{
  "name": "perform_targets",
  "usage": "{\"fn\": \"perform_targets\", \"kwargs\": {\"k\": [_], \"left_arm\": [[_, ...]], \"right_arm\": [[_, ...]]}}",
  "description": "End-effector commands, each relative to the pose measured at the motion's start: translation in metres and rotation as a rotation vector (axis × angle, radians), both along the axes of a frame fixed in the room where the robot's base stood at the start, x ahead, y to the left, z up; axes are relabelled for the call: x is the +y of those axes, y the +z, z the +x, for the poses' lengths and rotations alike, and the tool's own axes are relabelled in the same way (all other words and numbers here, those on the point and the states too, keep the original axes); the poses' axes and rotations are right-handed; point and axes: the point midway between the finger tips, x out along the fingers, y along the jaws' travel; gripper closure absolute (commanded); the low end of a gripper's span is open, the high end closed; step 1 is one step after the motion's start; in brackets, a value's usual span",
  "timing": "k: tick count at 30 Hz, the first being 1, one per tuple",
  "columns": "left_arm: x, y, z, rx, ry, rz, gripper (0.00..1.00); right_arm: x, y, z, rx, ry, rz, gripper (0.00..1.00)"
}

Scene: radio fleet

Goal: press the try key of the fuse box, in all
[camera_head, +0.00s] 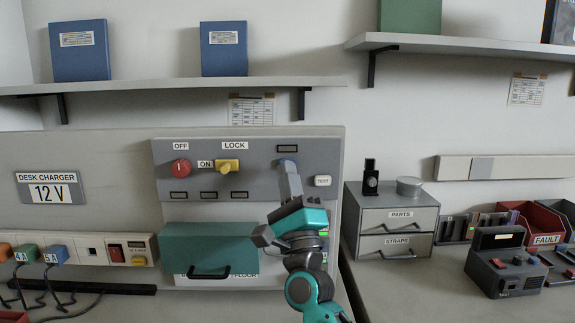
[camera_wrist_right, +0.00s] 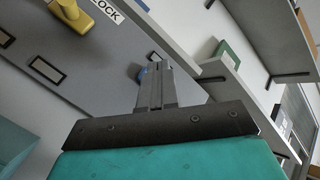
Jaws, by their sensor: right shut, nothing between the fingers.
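The fuse box appears to be the grey wall panel (camera_head: 215,155) with a red OFF knob (camera_head: 181,168) and a yellow LOCK handle (camera_head: 228,167). A white key labelled TEST (camera_head: 323,181) is just right of the gripper. No label reading "try" is legible. My left gripper is not visible.
A teal cover with a black handle (camera_head: 210,250) is below the panel. A parts drawer unit (camera_head: 390,228) stands right of it, and a radio unit (camera_head: 505,272) is farther right. A shelf (camera_head: 180,87) runs above. A 12 V desk charger (camera_head: 75,247) is at left.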

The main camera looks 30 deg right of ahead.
Motion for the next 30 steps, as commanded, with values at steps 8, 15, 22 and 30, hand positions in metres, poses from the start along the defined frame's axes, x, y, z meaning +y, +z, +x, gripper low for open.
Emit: {"fn": "perform_targets", "kwargs": {"k": [8,15,22,30], "left_arm": [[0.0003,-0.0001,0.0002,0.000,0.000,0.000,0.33],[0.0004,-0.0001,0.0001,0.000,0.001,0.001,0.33],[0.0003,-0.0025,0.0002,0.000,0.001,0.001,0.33],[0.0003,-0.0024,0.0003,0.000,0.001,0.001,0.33]], "right_arm": [[0.0000,0.0000,0.0000,0.000,0.000,0.000,1.00],[-0.0001,0.0000,0.0001,0.000,0.000,0.000,1.00],[-0.0033,-0.0002,0.0054,-0.001,0.000,0.000,1.00],[-0.0046,0.0002,0.0073,0.000,0.000,0.000,1.00]]}}
